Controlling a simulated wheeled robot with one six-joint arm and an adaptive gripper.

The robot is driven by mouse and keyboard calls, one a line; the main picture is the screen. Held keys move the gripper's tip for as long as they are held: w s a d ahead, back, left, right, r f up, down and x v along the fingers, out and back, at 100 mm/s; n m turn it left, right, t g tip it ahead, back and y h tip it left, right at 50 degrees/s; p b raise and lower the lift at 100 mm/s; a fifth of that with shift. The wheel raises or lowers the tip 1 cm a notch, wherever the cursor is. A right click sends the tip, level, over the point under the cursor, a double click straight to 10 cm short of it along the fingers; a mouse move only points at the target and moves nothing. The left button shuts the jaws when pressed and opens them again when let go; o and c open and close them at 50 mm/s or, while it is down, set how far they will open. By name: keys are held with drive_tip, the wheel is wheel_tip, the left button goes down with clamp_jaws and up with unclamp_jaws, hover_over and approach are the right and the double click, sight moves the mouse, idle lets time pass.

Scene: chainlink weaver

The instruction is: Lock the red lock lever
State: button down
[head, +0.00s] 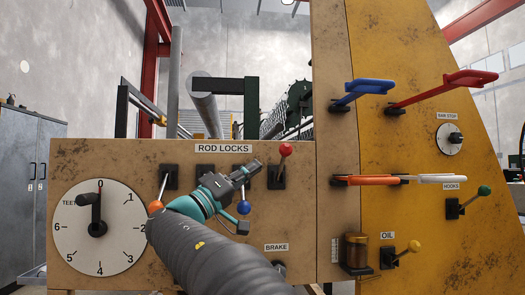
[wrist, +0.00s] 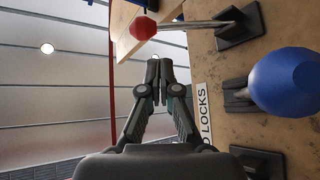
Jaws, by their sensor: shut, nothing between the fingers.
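The red lock lever (head: 286,150) has a red knob on a thin rod and points up from its black base, at the right end of the ROD LOCKS row in the head view. In the wrist view its red knob (wrist: 143,28) is just beyond my fingertips, with its rod running right to the base. My gripper (head: 256,165) is shut and empty, left of the red lever and slightly below its knob. My closed fingertips also show in the wrist view (wrist: 158,64), apart from the knob there.
The orange-knobbed (head: 156,207) and blue-knobbed (head: 243,207) levers point down; the blue knob (wrist: 285,82) is near my gripper. My arm partly hides the panel between them. The TEETH dial (head: 99,228) is left. Blue (head: 370,86) and red (head: 470,77) handles jut out right.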

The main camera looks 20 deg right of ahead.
drive_tip(key=a+r+m+g+h, duration=0.1)
drive_tip(key=a+r+m+h, duration=0.1)
drive_tip(key=a+r, duration=0.1)
wheel_tip(320, 180, up, 6)
drive_tip(key=p, duration=0.2)
hover_over(282, 164)
drive_tip(key=a, duration=0.5)
drive_tip(key=shift+s+d+f, duration=0.35)
drive_tip(key=shift+s+f, duration=0.25)
drive_tip(key=shift+f, duration=0.15)
drive_tip(key=shift+s+d+f, duration=0.35)
drive_tip(key=shift+s+f, duration=0.25)
drive_tip(key=shift+f, duration=0.15)
drive_tip(key=shift+f, duration=0.1)
